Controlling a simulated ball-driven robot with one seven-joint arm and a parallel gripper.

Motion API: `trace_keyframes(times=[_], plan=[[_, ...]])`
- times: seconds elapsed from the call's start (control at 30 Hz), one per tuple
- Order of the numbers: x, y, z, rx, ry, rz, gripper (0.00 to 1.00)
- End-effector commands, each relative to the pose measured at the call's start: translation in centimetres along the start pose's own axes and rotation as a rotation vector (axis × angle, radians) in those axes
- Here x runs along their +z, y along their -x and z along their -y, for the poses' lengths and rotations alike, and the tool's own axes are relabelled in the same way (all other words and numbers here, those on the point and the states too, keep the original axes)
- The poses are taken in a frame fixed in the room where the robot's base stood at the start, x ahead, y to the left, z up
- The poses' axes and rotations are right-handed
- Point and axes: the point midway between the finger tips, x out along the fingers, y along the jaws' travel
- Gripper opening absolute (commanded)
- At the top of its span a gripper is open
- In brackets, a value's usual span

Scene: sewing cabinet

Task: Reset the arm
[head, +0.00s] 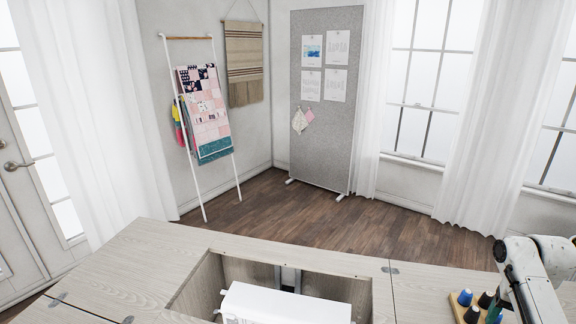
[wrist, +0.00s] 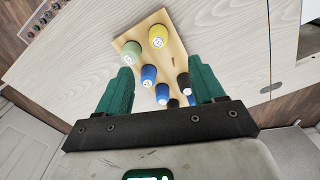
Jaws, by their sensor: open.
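My arm shows at the right edge of the head view, above the right part of the wooden cabinet top (head: 130,262). In the wrist view my gripper (wrist: 160,88) has its two green fingers spread wide apart, with nothing held between them. Beyond the fingers is a wooden spool board (wrist: 177,55) with several thread spools, among them a yellow spool (wrist: 158,36), a green spool (wrist: 132,50) and a blue spool (wrist: 149,75). Dark spools stand close to the right finger; I cannot tell whether they touch it.
A white sewing machine (head: 285,303) sits in the cabinet's recessed opening. Behind the cabinet is a clear wooden floor (head: 290,220). A ladder rack with a quilt (head: 205,115) and a grey pinboard (head: 325,130) stand along the back walls. White curtains hang at the windows.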

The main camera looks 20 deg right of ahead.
Motion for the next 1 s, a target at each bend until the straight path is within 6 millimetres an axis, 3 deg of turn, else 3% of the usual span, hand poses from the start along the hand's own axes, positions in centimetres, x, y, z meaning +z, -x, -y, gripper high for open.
trace_keyframes(times=[0.17, 0.3, 0.4, 0.5, 0.67, 0.8, 1.0], plan=[[3.5, -2.7, 6.0, -0.049, 0.11, -0.001, 0.68], [9.7, -5.8, 12.3, -0.108, 0.248, -0.007, 0.68], [14.6, -7.5, 15.4, -0.138, 0.337, -0.014, 0.68], [19.7, -8.9, 17.0, -0.154, 0.419, -0.017, 0.68], [27.3, -10.3, 17.0, -0.153, 0.543, -0.025, 0.68], [33.0, -10.5, 14.7, -0.123, 0.649, -0.039, 0.68], [37.4, -9.4, 10.4, -0.058, 0.775, -0.069, 0.68]])
